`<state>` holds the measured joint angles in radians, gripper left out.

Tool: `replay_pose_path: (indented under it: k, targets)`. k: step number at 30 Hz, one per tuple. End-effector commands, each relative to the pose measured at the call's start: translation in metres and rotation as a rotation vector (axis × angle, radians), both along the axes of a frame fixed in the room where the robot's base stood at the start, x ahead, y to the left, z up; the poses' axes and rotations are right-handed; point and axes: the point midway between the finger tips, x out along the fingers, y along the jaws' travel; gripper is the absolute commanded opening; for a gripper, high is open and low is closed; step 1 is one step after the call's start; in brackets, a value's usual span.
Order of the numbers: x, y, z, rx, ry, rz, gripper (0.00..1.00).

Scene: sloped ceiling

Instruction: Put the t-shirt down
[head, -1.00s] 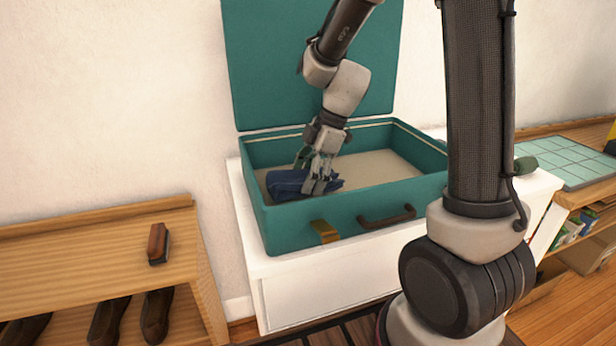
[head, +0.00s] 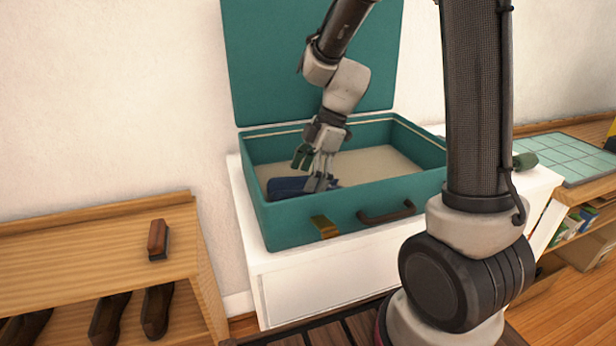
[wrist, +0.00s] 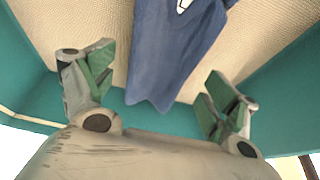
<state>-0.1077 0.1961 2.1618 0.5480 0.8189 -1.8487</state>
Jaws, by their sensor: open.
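The t-shirt (head: 288,187) is a dark blue folded bundle lying on the beige floor of the open teal suitcase (head: 290,233), near its front left. It also shows in the wrist view (wrist: 172,55), with a small white mark near the top edge. My gripper (head: 317,184) is inside the suitcase, in front of the right part of the t-shirt in the head view. In the wrist view its green-padded fingers (wrist: 158,88) are spread wide, with the t-shirt between and beyond them, and neither pad touches it there. Part of the t-shirt is hidden behind the fingers.
The suitcase stands on a white cabinet (head: 300,285), its lid (head: 270,70) upright against the wall. A brush (head: 158,240) lies on a wooden shoe rack (head: 70,250) at left. A dark green item (head: 525,160) sits right of the suitcase. The suitcase's right side is bare.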

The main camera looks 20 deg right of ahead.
Motion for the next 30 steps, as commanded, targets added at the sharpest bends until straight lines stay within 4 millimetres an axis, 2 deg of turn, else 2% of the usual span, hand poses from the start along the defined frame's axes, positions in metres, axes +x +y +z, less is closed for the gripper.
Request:
replay_pose_path:
  k: [2, 15, 19, 24, 27, 29, 30]
  targets:
    - [0.001, 0.000, 0.010, 0.000, -0.004, 0.002, 0.87]
    - [0.001, -0.038, 0.098, 0.000, -0.005, -0.001, 0.87]
    - [0.001, -0.044, 0.113, -0.001, -0.003, 0.000, 0.87]
    - [-0.001, -0.047, 0.119, -0.001, 0.000, -0.004, 0.87]
    - [-0.012, -0.051, 0.126, -0.020, 0.009, -0.073, 0.87]
    - [-0.026, -0.058, 0.133, -0.044, 0.019, -0.173, 0.87]
    - [-0.040, -0.065, 0.139, -0.064, 0.029, -0.265, 0.87]
